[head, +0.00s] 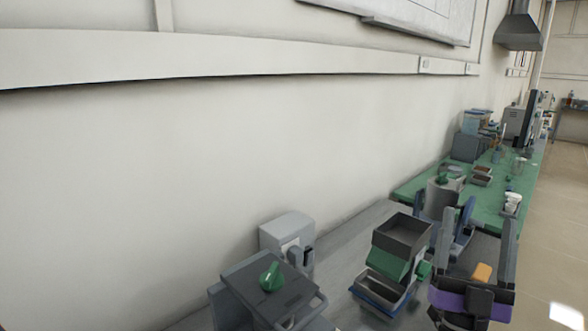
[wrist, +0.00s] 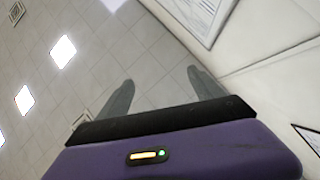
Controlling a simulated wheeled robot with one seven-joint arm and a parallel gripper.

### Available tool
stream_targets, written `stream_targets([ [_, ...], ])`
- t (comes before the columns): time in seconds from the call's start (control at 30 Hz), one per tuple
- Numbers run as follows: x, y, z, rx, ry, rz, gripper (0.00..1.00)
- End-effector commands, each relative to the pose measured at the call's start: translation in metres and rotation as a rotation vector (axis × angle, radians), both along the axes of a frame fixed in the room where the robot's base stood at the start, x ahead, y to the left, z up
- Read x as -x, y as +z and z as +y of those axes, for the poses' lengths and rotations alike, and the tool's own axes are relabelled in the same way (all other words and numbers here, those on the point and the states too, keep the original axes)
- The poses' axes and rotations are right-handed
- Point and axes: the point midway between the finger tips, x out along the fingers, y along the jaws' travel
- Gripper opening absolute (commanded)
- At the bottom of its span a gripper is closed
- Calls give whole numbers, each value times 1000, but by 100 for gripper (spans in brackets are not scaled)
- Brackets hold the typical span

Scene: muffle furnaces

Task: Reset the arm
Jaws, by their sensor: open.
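My gripper (head: 477,238) is at the lower right of the head view, with its purple body low and its two grey fingers pointing up. The fingers are spread wide apart. In the wrist view my gripper (wrist: 160,80) is open, with nothing between the fingers.
A grey bench (head: 345,238) runs along the wall. On it stand a dark grey unit with a green knob (head: 270,277), a pale box (head: 288,230) and an open dark tray (head: 403,233) close left of my gripper. A green-topped bench (head: 412,188) lies beyond. Floor (head: 555,215) is clear at right.

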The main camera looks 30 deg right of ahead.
Motion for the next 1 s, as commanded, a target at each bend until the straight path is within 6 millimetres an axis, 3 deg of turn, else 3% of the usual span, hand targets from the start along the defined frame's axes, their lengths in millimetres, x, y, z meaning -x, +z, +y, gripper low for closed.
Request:
stream_targets([
  [0.27,13,-77,70,73,234,341,76],
  [0.47,43,-140,118,43,385,584,76],
  [0.8,133,-228,196,-146,593,974,76],
  [1.0,189,-256,235,-307,666,1153,76],
])
